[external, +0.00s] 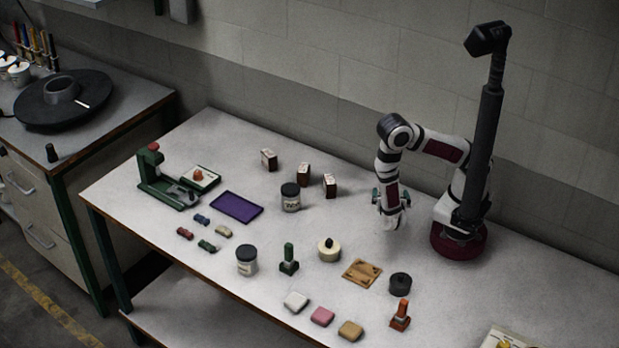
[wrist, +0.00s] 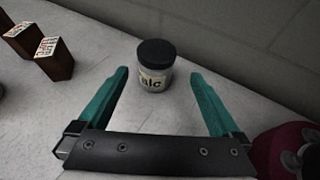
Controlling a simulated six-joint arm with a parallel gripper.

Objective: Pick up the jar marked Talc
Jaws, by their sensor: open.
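The jar marked Talc (wrist: 153,79) stands upright on the table in the wrist view. It has a dark lid and a pale body, and its label reads "alc", with the first letter not clear. My gripper (wrist: 159,74) is open and empty, and its two teal fingers point toward the jar. The jar appears between the fingertips in the picture, just beyond them. In the external view my gripper (external: 390,200) is low over the table, left of my base. I cannot make out the Talc jar there; my arm seems to hide it.
Small brown boxes (wrist: 54,59) stand left of the jar, and the wall (wrist: 240,30) is behind it. In the external view, two other dark-lidded jars (external: 291,203) (external: 247,267) stand farther left. A purple tray (external: 237,207), a green press (external: 160,185) and stamps (external: 289,262) lie around.

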